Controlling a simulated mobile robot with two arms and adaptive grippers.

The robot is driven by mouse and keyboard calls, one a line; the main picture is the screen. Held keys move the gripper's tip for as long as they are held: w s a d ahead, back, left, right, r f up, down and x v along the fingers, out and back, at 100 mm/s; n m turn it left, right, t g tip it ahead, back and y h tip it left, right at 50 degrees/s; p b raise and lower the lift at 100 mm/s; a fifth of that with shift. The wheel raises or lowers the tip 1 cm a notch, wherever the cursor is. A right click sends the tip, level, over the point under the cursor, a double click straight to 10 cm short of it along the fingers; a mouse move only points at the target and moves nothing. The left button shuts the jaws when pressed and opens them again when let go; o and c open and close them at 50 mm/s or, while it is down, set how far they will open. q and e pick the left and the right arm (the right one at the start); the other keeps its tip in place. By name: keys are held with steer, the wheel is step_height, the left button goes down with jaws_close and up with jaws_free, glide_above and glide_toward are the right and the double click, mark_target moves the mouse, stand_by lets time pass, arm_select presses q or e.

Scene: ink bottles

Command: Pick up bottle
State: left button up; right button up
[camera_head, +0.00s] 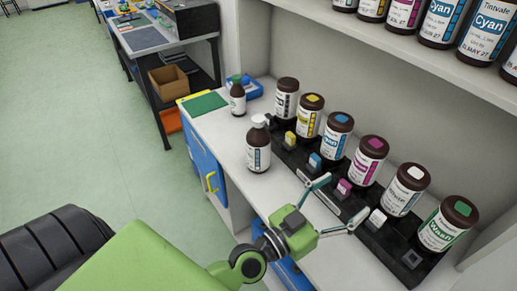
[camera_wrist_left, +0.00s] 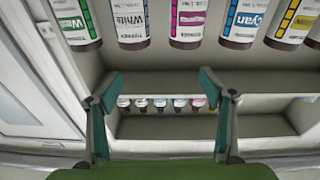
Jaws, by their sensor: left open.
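Several large brown ink bottles stand in a row on a black rack along the counter: black-labelled (camera_head: 285,101), yellow (camera_head: 309,120), cyan (camera_head: 336,140), magenta (camera_head: 368,161), white (camera_head: 404,192) and green (camera_head: 445,226). A smaller white-capped brown bottle (camera_head: 258,146) and a green-capped one (camera_head: 237,97) stand apart at the left. My left gripper (camera_head: 343,198) is open and empty in front of the rack, near the magenta and white bottles. In the left wrist view its spread fingers (camera_wrist_left: 164,90) have nothing between them; the white (camera_wrist_left: 132,18) and magenta (camera_wrist_left: 189,20) bottles show above. My right gripper is out of view.
The black rack (camera_head: 322,195) has small coloured blocks at its front. A shelf (camera_head: 420,55) with more bottles overhangs the counter. A green mat (camera_head: 204,105) and a blue tray (camera_head: 250,90) lie at the far end. The counter front left of the gripper is clear.

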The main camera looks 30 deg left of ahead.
arm_select(q)
steer(key=w+a+n+t+y, duration=0.3)
steer(key=a+n+y, duration=0.25)
steer(key=a, duration=0.25)
steer(key=n+g+y, duration=0.6)
steer(key=y, duration=0.6)
glide_toward(258, 152)
steer(key=shift+m+y, duration=0.25)
steer(key=shift+y, duration=0.1)
steer(key=x, duration=0.8)
steer(key=shift+d+f+p, duration=0.1)
steer(key=shift+d+p, duration=0.1)
steer(key=shift+p, duration=0.15)
steer(key=x, duration=0.5)
steer(key=shift+w+p, duration=0.3)
steer(key=shift+p, duration=0.05)
steer(key=shift+w+a, duration=0.3)
steer(key=shift+w, duration=0.05)
steer(key=shift+s, duration=0.1)
steer(key=c, duration=1.6)
